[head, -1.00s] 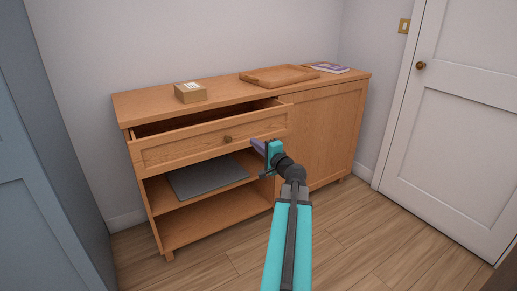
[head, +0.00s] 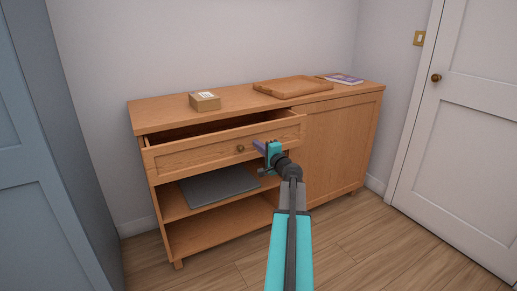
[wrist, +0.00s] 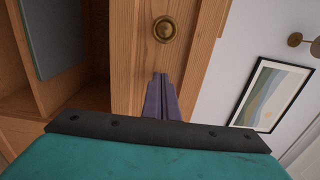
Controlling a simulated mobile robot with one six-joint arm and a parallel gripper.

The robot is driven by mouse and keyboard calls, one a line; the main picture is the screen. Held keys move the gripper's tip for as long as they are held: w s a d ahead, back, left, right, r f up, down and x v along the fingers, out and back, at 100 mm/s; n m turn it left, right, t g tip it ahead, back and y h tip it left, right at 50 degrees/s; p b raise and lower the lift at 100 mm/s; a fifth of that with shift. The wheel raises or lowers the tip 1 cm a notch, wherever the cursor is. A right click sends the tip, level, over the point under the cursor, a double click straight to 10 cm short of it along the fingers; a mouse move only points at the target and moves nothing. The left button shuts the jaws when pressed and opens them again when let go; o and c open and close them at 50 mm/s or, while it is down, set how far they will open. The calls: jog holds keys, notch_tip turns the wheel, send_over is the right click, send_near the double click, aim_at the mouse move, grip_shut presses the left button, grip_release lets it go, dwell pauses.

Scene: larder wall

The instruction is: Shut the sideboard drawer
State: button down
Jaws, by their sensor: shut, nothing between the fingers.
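The sideboard (head: 340,150) is light wood and stands against the wall. Its drawer (head: 200,153) at the upper left is pulled partly out, with the dark inside showing above its front. A round brass knob (head: 240,149) sits in the middle of the drawer front; the knob also shows in the wrist view (wrist: 165,29). My gripper (head: 258,144), with purple fingers, is shut and empty, just right of the knob in the head view. In the wrist view the shut fingertips (wrist: 160,78) point at the drawer front beside the knob; I cannot tell whether they touch it.
A small cardboard box (head: 205,101), a wooden tray (head: 292,87) and a book (head: 345,79) lie on the sideboard top. A grey mat (head: 218,184) lies on the open shelf below the drawer. A white door (head: 465,130) stands at right, a blue-grey cabinet (head: 50,180) at left. The floor in front is clear.

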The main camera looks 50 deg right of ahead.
jog(key=shift+w, duration=0.1)
dwell(0.3)
jog(key=b+x, duration=0.3)
jog(key=x, duration=1)
jog(key=shift+d, duration=0.1)
jog(key=shift+w+r, duration=0.3)
jog(key=shift+r, duration=0.1)
jog(key=shift+w+r, duration=0.1)
jog(key=shift+r, duration=0.05)
jog(key=shift+s+a+f+b, duration=0.15)
jog(key=shift+s+a+b, duration=0.1)
jog(key=shift+s, duration=0.1)
jog(key=shift+s+a+f+b, duration=0.1)
jog(key=shift+s+f+b, duration=0.05)
jog(key=shift+s+b, duration=0.15)
jog(key=v, duration=1.3)
jog(key=shift+s+f+p, duration=0.3)
jog(key=shift+s+p, duration=0.05)
jog(key=shift+d, duration=0.1)
